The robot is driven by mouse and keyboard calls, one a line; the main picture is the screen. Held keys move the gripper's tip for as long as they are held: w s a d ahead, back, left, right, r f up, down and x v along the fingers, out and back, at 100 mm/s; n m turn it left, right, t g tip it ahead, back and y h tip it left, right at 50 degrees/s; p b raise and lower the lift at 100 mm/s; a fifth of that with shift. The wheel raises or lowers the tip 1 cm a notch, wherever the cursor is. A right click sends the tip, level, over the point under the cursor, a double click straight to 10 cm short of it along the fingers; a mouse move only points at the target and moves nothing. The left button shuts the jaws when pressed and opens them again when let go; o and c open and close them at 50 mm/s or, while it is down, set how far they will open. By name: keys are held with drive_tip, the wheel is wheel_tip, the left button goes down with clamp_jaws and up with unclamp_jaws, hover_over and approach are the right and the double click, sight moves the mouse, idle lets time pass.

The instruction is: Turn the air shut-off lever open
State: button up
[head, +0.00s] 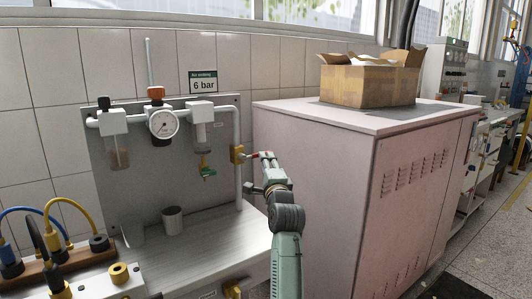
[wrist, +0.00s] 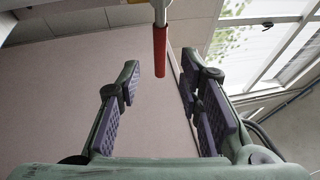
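The air shut-off lever has a red handle (head: 253,156) beside a yellow valve body (head: 237,154) on the white vertical pipe at the panel's right edge. In the head view the handle sticks out to the right, toward my gripper (head: 261,173). In the wrist view the red handle (wrist: 160,50) hangs from a pale shaft at the top centre. Its free end lies between the tips of my open gripper (wrist: 163,85), with visible gaps on both sides. The purple ridged pads touch nothing. My gripper partly hides the area right of the valve in the head view.
A pink cabinet (head: 320,160) stands close to the right, with a cardboard box (head: 370,86) on top. The panel (head: 140,190) carries a gauge (head: 163,124) and filters. Cables and fittings fill the lower left.

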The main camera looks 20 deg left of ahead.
sight(256, 155)
drive_tip(key=p+x, duration=0.1)
drive_tip(key=x, duration=0.6)
drive_tip(key=shift+c, duration=0.3)
drive_tip(key=shift+s, duration=0.1)
clamp_jaws()
idle(0.4)
